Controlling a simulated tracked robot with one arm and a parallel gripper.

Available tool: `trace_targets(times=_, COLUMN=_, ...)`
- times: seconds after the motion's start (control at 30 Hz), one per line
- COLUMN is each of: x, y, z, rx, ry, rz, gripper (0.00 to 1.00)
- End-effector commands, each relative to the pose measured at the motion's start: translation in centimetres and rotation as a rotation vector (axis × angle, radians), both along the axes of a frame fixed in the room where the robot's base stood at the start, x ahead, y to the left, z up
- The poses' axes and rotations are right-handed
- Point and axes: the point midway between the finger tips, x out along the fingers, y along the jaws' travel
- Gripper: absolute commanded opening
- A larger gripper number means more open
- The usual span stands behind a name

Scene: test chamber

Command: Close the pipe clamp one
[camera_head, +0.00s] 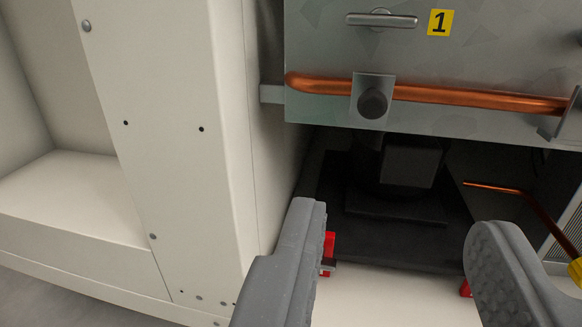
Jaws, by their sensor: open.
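A grey metal bar handle (382,20) lies roughly level on the metal panel (480,60), beside a yellow label (440,22) marked 1. Below it a copper pipe (450,95) runs across the panel, and a grey bracket with a dark round knob (373,103) sits over the pipe. I cannot tell which of these parts is the clamp itself, or its state. My gripper (395,225) is open and empty, its two grey fingers low in the picture. It is apart from the bar, bracket and pipe, which appear above the fingers.
A pale cabinet wall (180,150) with screws stands at left. Below the panel is a dark recess with a dark block (410,165). A thinner copper pipe (500,187) and a yellow part (576,270) are at right. The bracket's front looks unobstructed.

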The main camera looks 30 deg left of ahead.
Motion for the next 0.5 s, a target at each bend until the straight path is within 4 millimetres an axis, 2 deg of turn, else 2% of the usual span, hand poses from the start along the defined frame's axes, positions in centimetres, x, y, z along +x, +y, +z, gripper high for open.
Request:
trace_targets(times=0.17, x=0.6, y=0.5, z=-0.2, rx=0.006, ry=-0.004, rz=0.003, gripper=0.40)
trace_targets(times=0.5, x=5.9, y=2.6, z=-0.4, rx=0.004, ry=-0.003, rz=0.003, gripper=0.40)
